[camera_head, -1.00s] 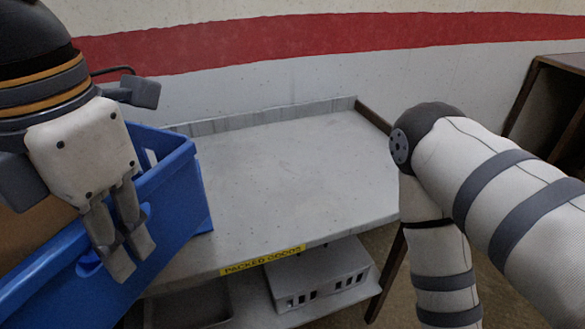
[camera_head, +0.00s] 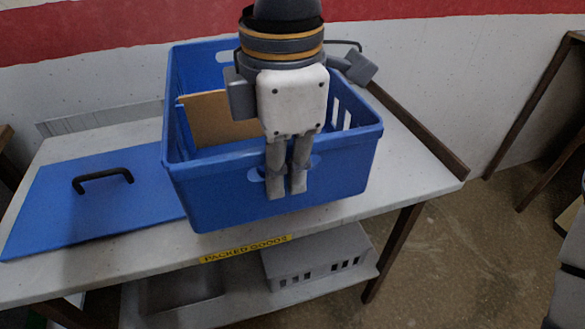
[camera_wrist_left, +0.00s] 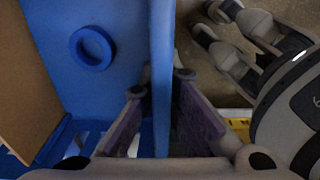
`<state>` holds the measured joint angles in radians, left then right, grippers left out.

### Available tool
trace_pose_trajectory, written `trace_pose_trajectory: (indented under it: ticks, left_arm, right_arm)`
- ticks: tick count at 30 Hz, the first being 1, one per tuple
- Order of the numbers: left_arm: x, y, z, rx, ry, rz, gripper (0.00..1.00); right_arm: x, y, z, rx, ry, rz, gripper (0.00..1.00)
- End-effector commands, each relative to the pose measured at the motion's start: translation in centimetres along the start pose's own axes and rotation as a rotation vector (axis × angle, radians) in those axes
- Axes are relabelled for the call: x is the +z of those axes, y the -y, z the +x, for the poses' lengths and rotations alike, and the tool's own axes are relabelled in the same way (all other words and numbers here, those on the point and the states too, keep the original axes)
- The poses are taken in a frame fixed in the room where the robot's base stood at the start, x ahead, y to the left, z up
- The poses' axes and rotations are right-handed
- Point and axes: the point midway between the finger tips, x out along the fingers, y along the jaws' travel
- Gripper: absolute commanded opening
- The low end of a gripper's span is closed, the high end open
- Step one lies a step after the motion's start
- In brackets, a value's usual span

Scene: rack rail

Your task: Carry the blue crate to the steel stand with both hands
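The blue crate (camera_head: 215,190) is at the middle of the head view, over the front part of a grey-topped stand (camera_head: 120,120) with a yellow PACKED GOODS label. Whether its base touches the top is not clear. A brown board (camera_head: 220,118) and a blue ring (camera_wrist_left: 91,48) show inside. My left gripper (camera_head: 286,188) points down at the crate's near wall. In the left wrist view its two fingers (camera_wrist_left: 160,100) straddle that wall (camera_wrist_left: 161,45), one inside and one outside, tips close against it.
A blue lid (camera_head: 90,205) with a black handle lies on the stand, left of the crate. A grey slotted bin (camera_head: 315,265) is on the shelf below. A raised dark edge (camera_head: 415,130) bounds the stand's right side.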

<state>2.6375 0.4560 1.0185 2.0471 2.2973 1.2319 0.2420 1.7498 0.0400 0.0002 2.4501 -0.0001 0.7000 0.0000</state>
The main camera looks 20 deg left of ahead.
Motion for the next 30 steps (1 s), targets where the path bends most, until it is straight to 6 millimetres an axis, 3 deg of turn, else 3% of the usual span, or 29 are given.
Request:
trace_pose_trajectory:
  ticks: [7,12,20,25,30]
  left_arm:
    - [3.5,-4.7,3.1,-0.003,-0.004,-0.002,0.00]
    - [5.0,-6.7,6.7,-0.006,-0.005,-0.001,0.00]
    - [6.1,-8.2,8.7,0.000,-0.001,0.000,0.00]
    - [6.1,-8.2,11.5,0.002,0.000,0.000,0.00]
    - [6.1,-8.2,11.4,0.006,0.004,0.000,0.00]
  right_arm:
    - [0.6,0.0,0.7,0.001,0.026,0.000,0.63]
    - [1.7,-0.1,2.0,0.003,0.072,0.001,0.63]
    - [2.2,-0.1,2.6,0.004,0.093,0.001,0.63]
    - [2.4,-0.1,2.9,0.004,0.103,0.001,0.63]
    - [2.4,-0.1,2.8,0.004,0.100,0.001,0.63]
